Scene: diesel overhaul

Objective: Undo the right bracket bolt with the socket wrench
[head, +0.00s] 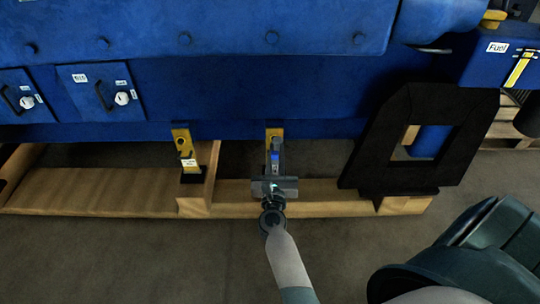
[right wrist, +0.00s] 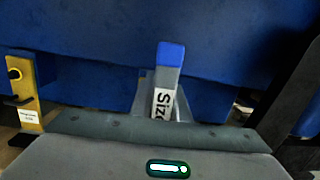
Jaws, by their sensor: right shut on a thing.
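The socket wrench (head: 275,157) has a blue end and a white label reading "Siz…", which shows in the right wrist view (right wrist: 164,100). My right gripper (head: 275,174) is shut on it, in front of the right bracket (head: 274,132). This yellow bracket hangs from the lower edge of the blue engine. The right bracket bolt is hidden behind the wrench and gripper; I cannot tell whether the socket sits on it. The left yellow bracket (head: 182,140) carries a white label and also shows in the right wrist view (right wrist: 27,95). My left gripper is not in view.
The blue engine (head: 230,80) fills the space above and behind. A wooden pallet beam (head: 330,207) runs low under the gripper. A black frame (head: 370,150) with a square opening stands to the right. Bare floor (head: 130,255) lies in front.

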